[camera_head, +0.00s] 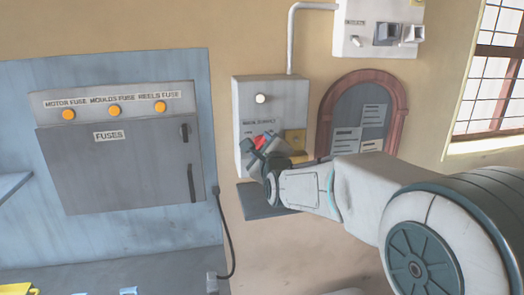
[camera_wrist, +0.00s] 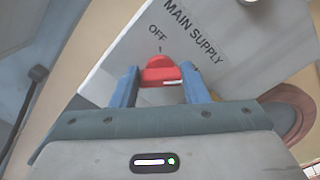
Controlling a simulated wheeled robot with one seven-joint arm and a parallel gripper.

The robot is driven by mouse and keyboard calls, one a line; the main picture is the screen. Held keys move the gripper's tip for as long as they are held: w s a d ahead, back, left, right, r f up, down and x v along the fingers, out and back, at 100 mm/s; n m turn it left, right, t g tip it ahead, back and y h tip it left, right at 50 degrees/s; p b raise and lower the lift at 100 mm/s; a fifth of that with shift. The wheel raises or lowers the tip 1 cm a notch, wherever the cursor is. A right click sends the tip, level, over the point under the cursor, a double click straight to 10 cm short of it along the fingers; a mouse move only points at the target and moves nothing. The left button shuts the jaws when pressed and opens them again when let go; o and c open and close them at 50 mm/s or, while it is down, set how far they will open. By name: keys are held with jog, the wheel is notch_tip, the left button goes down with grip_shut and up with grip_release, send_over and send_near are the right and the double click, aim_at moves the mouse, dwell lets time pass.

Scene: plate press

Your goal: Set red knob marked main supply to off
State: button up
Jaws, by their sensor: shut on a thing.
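The red knob (camera_wrist: 161,72) sits on the grey-white main supply box (camera_wrist: 110,70), below the words MAIN SUPPLY and OFF in the wrist view. My gripper (camera_wrist: 160,86) has its two blue fingers on either side of the knob and is shut on it. A white mark on the knob shows near its lower edge, between the fingers. A small dark tick stands on the box just above the knob, near OFF. In the head view the knob (camera_head: 262,141) shows as a small red patch, partly hidden by my gripper (camera_head: 264,148).
The fuse cabinet (camera_head: 120,165) with several orange lamps is on the left. A yellowish plate (camera_head: 296,139) sits on the box right of my gripper. An arched noticeboard (camera_head: 398,100) hangs right of the box. A dark ledge (camera_head: 253,205) lies below it.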

jog(key=n+b, duration=0.4)
jog(key=n, duration=0.1)
jog(key=n+b, duration=0.4)
jog(key=n, duration=0.2)
jog(key=n+b, duration=0.4)
jog(key=n, duration=0.2)
jog(key=shift+f, duration=0.35)
dwell(0.4)
jog(key=o, duration=1)
jog(key=b+v, duration=0.2)
jog(key=v, duration=1.1)
jog(key=shift+s+d+b, duration=0.1)
jog(key=shift+s+b, duration=0.3)
